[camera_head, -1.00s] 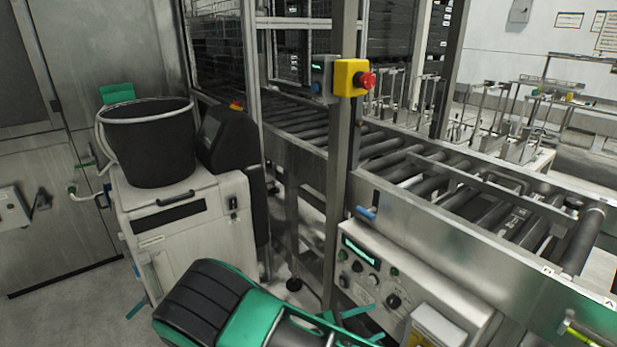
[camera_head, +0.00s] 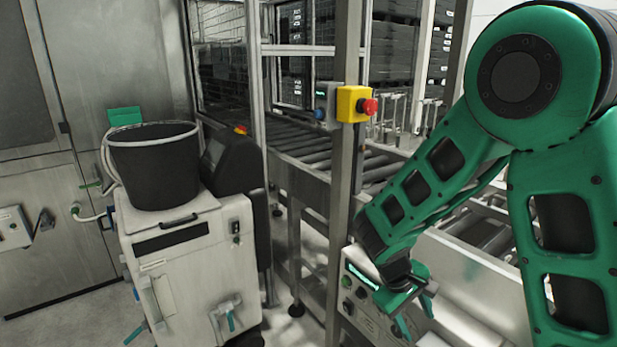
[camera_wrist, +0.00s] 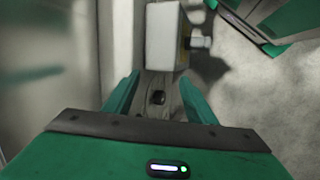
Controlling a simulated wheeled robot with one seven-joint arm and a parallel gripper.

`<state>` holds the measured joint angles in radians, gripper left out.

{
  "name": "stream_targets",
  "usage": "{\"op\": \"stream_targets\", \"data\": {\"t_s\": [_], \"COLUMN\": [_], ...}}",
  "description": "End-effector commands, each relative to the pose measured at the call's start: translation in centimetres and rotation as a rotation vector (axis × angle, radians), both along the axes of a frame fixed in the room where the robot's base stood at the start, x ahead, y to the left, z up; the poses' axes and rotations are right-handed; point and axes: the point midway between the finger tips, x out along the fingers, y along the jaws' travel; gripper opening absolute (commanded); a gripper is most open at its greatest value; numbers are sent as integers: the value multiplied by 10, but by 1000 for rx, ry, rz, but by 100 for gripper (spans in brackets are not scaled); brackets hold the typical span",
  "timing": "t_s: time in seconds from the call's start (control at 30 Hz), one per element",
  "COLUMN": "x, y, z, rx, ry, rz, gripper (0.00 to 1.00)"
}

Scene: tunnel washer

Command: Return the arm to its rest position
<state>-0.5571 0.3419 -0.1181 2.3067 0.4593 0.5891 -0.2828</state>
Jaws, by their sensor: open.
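My arm is green with black joints and fills the right side of the head view, folded with its elbow high. My gripper (camera_head: 415,303) hangs at the lower middle right, in front of the control panel (camera_head: 362,292) below the conveyor. In the wrist view my gripper (camera_wrist: 160,97) shows two green fingers standing apart, with nothing held between them. Beyond the fingers is a pale box-like part (camera_wrist: 162,35) with a knob on its right side; I cannot tell whether anything touches it.
A white cabinet (camera_head: 190,250) with a black bucket (camera_head: 155,170) on top stands at left. A steel post (camera_head: 345,190) carries a yellow box with a red emergency button (camera_head: 368,105). The roller conveyor (camera_head: 300,150) runs behind. Some floor (camera_head: 75,320) is clear at lower left.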

Motion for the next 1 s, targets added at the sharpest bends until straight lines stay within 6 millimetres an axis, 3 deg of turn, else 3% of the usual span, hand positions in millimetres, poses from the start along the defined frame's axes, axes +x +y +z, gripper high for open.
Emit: {"op": "stream_targets", "data": {"t_s": [0.5, 0.9, 1.0], "x": [-37, -76, -109], "y": [-34, -45, -86], "z": [111, 173, 164], "rx": [371, 533, 485], "ry": [-263, -458, -394], "rz": [-276, -395, -548], "gripper": [51, 51, 51]}}
